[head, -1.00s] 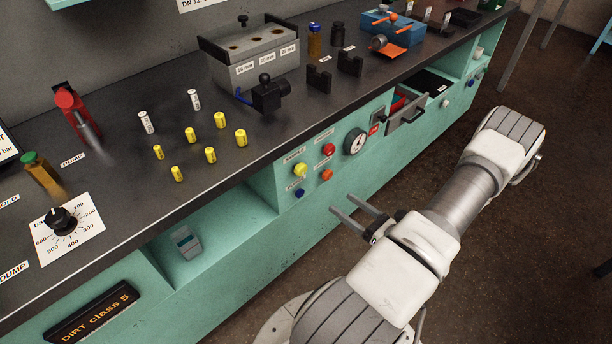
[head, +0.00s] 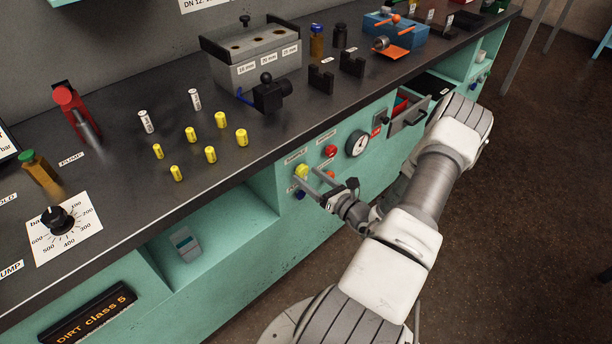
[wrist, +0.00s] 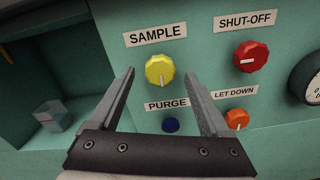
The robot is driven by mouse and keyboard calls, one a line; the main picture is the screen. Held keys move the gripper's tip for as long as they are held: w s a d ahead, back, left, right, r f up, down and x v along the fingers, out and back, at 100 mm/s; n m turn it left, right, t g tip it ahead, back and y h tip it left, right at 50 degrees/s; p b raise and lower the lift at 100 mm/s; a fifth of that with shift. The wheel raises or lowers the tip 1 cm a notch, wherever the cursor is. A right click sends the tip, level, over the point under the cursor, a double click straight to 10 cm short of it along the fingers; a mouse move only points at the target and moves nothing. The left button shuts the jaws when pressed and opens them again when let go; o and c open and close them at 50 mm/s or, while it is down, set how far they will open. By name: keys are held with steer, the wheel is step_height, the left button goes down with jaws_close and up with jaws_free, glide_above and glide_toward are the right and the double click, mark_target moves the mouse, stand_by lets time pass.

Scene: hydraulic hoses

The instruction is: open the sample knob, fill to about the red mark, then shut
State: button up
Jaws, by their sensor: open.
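The yellow sample knob (wrist: 160,70) sits on the green front panel under the SAMPLE label. Its white pointer line points down. The knob also shows in the head view (head: 301,171). My gripper (wrist: 156,76) is open, with its two fingers one on each side of the knob in the wrist view; I cannot tell whether they touch it. In the head view my gripper (head: 305,174) is at the panel by the yellow knob.
Close by are the red shut-off knob (wrist: 250,58), the blue purge knob (wrist: 171,125) and the orange let-down knob (wrist: 236,119). A gauge (head: 357,142) and a pulled-out drawer (head: 408,112) are to the right. Yellow cylinders (head: 191,134) stand on the bench above.

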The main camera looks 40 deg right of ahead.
steer(key=shift+w, duration=0.9)
steer(key=shift+c, duration=0.3)
jaws_close()
steer(key=shift+a+r+m+p, duration=0.1)
steer(key=shift+m+p, duration=0.4)
steer(key=shift+m, duration=0.4)
steer(key=m+p, duration=0.1)
steer(key=m, duration=0.1)
steer(key=shift+m, duration=0.4)
steer(key=shift+o, duration=0.3)
jaws_free()
